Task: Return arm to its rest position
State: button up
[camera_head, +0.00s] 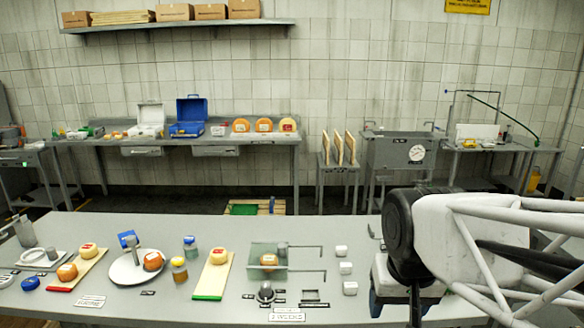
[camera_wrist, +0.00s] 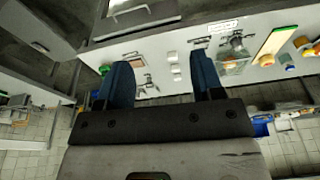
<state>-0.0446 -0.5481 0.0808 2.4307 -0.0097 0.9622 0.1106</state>
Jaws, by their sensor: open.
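My gripper (camera_wrist: 160,62) is open in the wrist view. Its two blue fingers are spread apart, and nothing is held between them. In the head view my arm fills the right side, with its end over the right part of the front table (camera_head: 190,222). Small cheese wheels stand left of it: one on a green-ended board (camera_head: 208,282), one (camera_head: 153,261) on a round white plate (camera_head: 123,268), two on a red-ended board (camera_head: 72,283), and one (camera_head: 268,260) at a clear-sheeted device. My arm's end is apart from all of these.
Three white blocks (camera_head: 346,268) lie just left of my arm. Jars (camera_head: 179,268) stand mid-table. A back counter (camera_head: 225,137) holds a blue case (camera_head: 189,116) and orange cheese wheels (camera_head: 264,125). A machine with a dial (camera_head: 400,152) stands behind my arm.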

jog(key=s+d+f, duration=0.1)
jog(key=s+f, duration=0.2)
jog(key=s, duration=0.2)
jog(key=shift+s+d+n, duration=0.15)
jog(key=shift+d+n, duration=0.15)
jog(key=shift+d, duration=0.1)
